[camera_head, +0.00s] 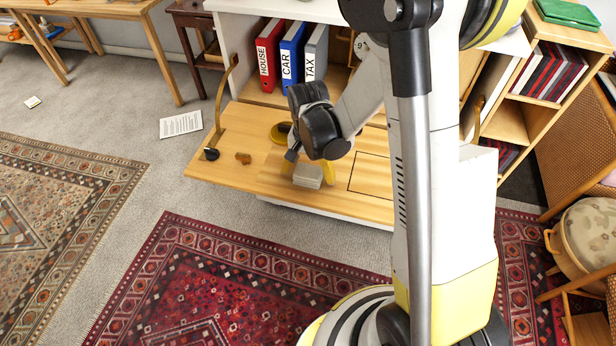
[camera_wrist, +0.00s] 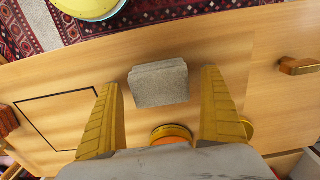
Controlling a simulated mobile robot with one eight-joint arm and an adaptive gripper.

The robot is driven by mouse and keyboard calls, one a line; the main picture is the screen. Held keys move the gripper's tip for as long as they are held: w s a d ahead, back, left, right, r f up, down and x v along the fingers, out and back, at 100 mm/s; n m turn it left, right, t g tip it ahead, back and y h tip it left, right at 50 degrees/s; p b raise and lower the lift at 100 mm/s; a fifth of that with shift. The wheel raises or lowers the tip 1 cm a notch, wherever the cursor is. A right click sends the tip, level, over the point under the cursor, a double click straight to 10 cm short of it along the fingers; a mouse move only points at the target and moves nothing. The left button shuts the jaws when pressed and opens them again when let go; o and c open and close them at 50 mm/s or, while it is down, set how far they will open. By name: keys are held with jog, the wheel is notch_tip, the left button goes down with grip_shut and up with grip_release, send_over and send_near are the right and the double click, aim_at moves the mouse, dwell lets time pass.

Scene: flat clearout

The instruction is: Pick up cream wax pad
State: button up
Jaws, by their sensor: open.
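A pale grey-beige block, which looks like the cream wax pad (camera_head: 308,176), lies on the fold-down wooden flap of the white cabinet. In the wrist view the pad (camera_wrist: 158,84) looks grey, with a layered edge. My gripper (camera_head: 308,172) is open over the flap, pointing down. In the wrist view its yellow fingers (camera_wrist: 160,80) stand on either side of the pad, with a clear gap at each side. Whether the fingertips are level with the pad cannot be told.
An orange round item (camera_wrist: 170,132) is close by the pad. A black-outlined rectangle (camera_head: 371,175) is beside it. Binders (camera_head: 291,55) stand behind.

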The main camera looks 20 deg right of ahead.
aim_at(310, 171)
jog(key=c, duration=1.3)
jog(key=shift+o, duration=0.2)
jog(key=shift+r+p, duration=0.3)
jog(key=shift+r, duration=0.2)
jog(key=r, duration=0.1)
jog(key=r+p, duration=0.2)
jog(key=r, duration=0.1)
jog(key=shift+s+d, duration=0.15)
jog(key=shift+d, duration=0.1)
jog(key=s+d+r+p, duration=0.4)
jog(key=s+d+r, duration=0.1)
jog(key=d, duration=0.4)
jog(key=shift+s+d+r, duration=0.3)
jog(key=shift+r, duration=0.2)
jog(key=shift+o, duration=0.7)
